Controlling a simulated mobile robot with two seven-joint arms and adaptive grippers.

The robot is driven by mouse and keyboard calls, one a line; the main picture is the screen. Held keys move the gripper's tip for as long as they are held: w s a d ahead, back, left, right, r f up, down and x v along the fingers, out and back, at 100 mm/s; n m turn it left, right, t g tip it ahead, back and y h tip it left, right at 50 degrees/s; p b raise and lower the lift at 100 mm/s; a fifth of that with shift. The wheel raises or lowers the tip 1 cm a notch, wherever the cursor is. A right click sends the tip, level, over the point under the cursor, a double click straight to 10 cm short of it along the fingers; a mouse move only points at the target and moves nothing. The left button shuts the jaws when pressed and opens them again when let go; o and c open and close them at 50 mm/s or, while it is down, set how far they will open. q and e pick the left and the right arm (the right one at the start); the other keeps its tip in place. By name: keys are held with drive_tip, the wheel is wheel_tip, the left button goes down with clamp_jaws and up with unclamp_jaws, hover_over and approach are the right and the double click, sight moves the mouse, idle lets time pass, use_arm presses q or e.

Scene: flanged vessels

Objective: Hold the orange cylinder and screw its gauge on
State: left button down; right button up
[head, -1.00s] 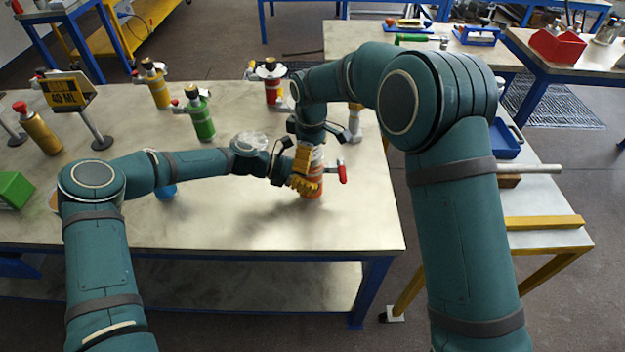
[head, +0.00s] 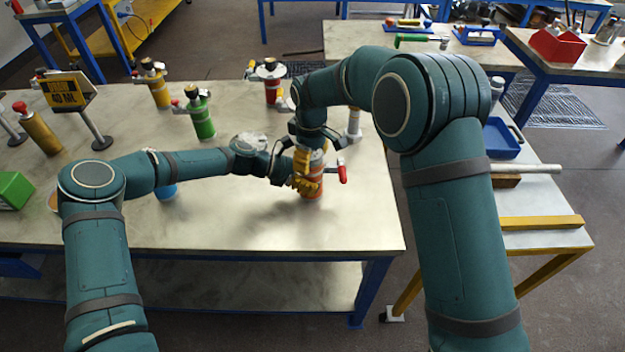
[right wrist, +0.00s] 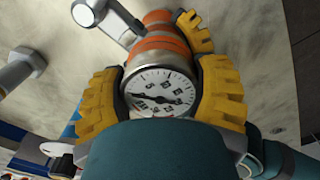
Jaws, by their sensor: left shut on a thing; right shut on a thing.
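The orange cylinder (head: 313,188) stands upright near the right front of the table, mostly covered by my grippers. A valve with a red handle (head: 342,173) sticks out on its right. My left gripper (head: 304,172) comes in from the left and is shut on the cylinder. My right gripper (head: 313,150) is above it, pointing down. In the right wrist view its yellow fingers (right wrist: 160,88) are shut on the gauge (right wrist: 162,92), a white round dial with black marks. Orange body (right wrist: 160,42) shows right behind the gauge; the thread between them is hidden.
A green cylinder (head: 201,118), a yellow cylinder (head: 157,90) and a red cylinder (head: 272,90) stand farther back. A side table with a blue tray (head: 503,140) is at the right. The table's front middle is clear.

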drive_tip(key=shift+m, duration=0.7)
drive_tip(key=o, duration=1.4)
drive_tip(key=shift+c, duration=0.2)
drive_tip(key=shift+r, duration=0.15)
drive_tip(key=shift+r, duration=2.15)
drive_tip(key=shift+c, duration=0.4)
